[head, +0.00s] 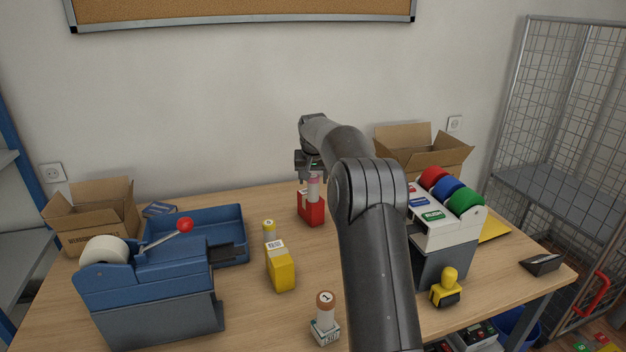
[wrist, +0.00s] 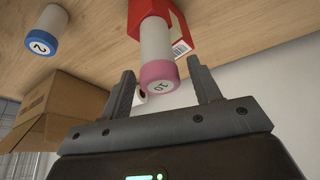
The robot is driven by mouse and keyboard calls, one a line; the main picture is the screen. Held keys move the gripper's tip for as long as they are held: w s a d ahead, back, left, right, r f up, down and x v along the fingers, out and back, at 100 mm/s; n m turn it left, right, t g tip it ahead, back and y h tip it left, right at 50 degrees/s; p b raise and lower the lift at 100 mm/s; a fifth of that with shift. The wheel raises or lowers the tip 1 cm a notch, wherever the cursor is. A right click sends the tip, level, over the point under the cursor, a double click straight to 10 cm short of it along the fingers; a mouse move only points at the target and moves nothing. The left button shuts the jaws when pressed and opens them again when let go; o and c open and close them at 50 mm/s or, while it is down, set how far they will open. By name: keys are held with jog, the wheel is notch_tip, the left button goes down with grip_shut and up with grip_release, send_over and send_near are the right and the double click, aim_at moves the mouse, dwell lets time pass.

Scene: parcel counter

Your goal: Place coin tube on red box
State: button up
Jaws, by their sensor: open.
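The red box (head: 311,211) stands on the table below my gripper (head: 310,168). A white coin tube with a pink cap (head: 314,186) stands upright on the red box. In the wrist view the pink cap (wrist: 158,77), marked 10, shows between my gripper's open fingers (wrist: 160,85), with a gap on each side. The red box (wrist: 180,28) shows behind the tube, partly cut off by the frame edge.
A blue-capped tube (wrist: 47,30) stands apart on the table. A tape dispenser (head: 150,285) is left; a label dispenser (head: 445,225) is right.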

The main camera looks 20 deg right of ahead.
jog(key=v, duration=1.2)
jog(key=s+a+r+n, duration=0.1)
jog(key=s+a+r, duration=0.15)
jog(key=s, duration=0.25)
jog(key=s+a+r, duration=0.2)
jog(key=s+r, duration=0.1)
jog(key=s, duration=0.3)
jog(key=s+a+f+n+t, duration=0.1)
jog(key=s+a, duration=0.2)
jog(key=s, duration=1)
jog(key=s+a+f+n, duration=0.1)
jog(key=s+a+f, duration=0.15)
jog(key=s, duration=1.05)
jog(key=s+a+f, duration=0.1)
jog(key=s+f, duration=0.2)
jog(key=s, duration=0.3)
jog(key=s+f+y, duration=0.1)
jog(key=s+f, duration=0.3)
jog(key=s, duration=0.1)
jog(key=shift+s+a, duration=0.35)
jog(key=shift+a, duration=0.05)
